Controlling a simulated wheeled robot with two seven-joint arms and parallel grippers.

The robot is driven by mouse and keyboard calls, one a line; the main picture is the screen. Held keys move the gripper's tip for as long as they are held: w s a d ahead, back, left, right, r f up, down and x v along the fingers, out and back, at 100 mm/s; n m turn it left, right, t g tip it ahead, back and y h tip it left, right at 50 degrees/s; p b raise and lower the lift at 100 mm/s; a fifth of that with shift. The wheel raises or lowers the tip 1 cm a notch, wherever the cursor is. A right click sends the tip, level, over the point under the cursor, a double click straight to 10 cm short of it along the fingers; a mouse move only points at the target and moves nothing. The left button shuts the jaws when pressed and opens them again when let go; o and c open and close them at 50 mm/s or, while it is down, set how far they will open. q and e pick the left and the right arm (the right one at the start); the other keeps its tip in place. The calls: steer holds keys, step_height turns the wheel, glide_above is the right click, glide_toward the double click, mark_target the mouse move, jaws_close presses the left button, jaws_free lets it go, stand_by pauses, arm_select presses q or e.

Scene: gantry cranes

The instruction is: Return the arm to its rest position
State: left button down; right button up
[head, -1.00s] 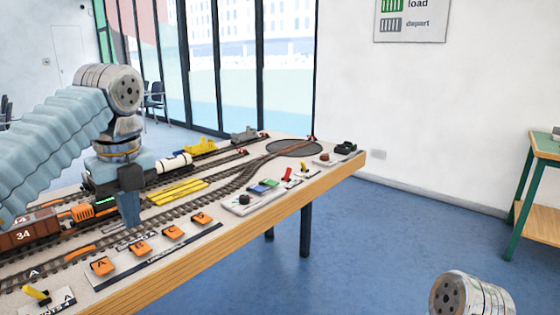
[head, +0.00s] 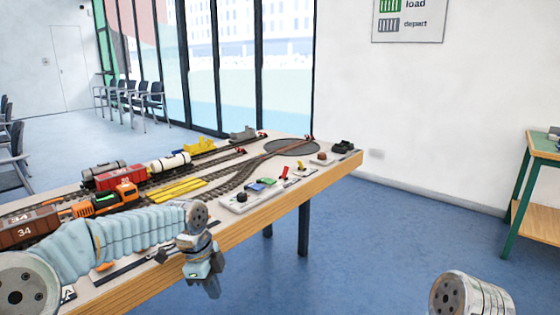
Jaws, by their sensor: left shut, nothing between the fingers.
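My left arm comes in from the left, low over the near edge of the train table. My left gripper (head: 213,287) hangs pointing down just in front of the table's near edge, shut and empty. It is apart from the trains and the controls. Of my right arm only a metal joint (head: 468,294) shows at the bottom right; its gripper is out of view.
The train table (head: 285,191) holds tracks, an orange locomotive (head: 104,202), brown and red wagons, a white tank wagon (head: 167,163) and a control panel (head: 248,196). A green-framed table (head: 541,152) stands at the right. Blue floor between them is clear.

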arm_select(q)
steer(key=s+d+f+n+h, duration=0.1)
steer(key=s+d+f+n, duration=0.15)
steer(key=f, duration=0.45)
steer(key=s+d+f+n+h, duration=0.1)
steer(key=s+d+f+n, duration=0.15)
steer(key=f, duration=0.55)
steer(key=s+d+f+n, duration=0.1)
steer(key=s+f+n, duration=0.25)
steer(key=f, duration=0.35)
steer(key=s+f+n, duration=1.2)
steer(key=s, duration=0.3)
steer(key=shift+s+a+n, duration=0.25)
steer(key=shift+a+n, duration=0.1)
steer(key=shift+a, duration=0.05)
